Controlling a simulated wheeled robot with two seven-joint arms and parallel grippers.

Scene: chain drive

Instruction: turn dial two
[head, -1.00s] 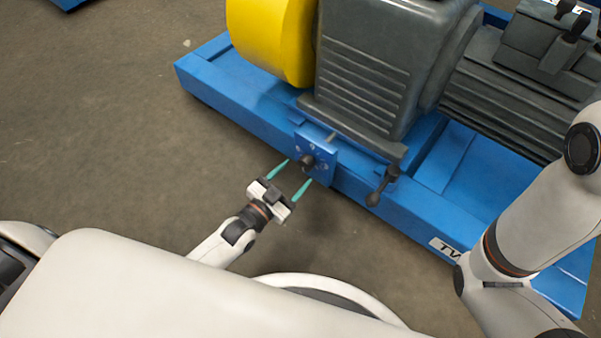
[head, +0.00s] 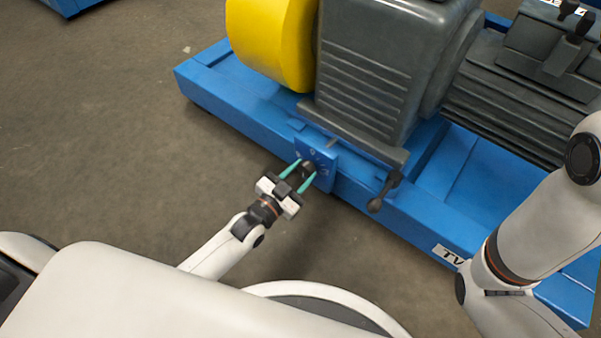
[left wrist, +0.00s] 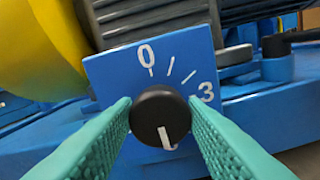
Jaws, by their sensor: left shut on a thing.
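The dial is a round black knob (left wrist: 160,116) on a square blue plate (left wrist: 115,72). White marks on the plate run from 0 at the top to 3 at the right, with two tick lines between. The white line on the knob points down, away from the marks. In the head view the knob (head: 308,167) is small and partly hidden by my fingers. My left gripper (head: 299,173) is shut on the knob, one teal finger on each side, also in the left wrist view (left wrist: 160,122). My right gripper is out of view.
The plate is on the side of a blue machine base (head: 220,88) under a grey gearbox (head: 365,75) and a yellow guard (head: 270,40). A black-knobbed lever (head: 385,190) sticks out to the right. The floor (head: 100,140) at left is clear.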

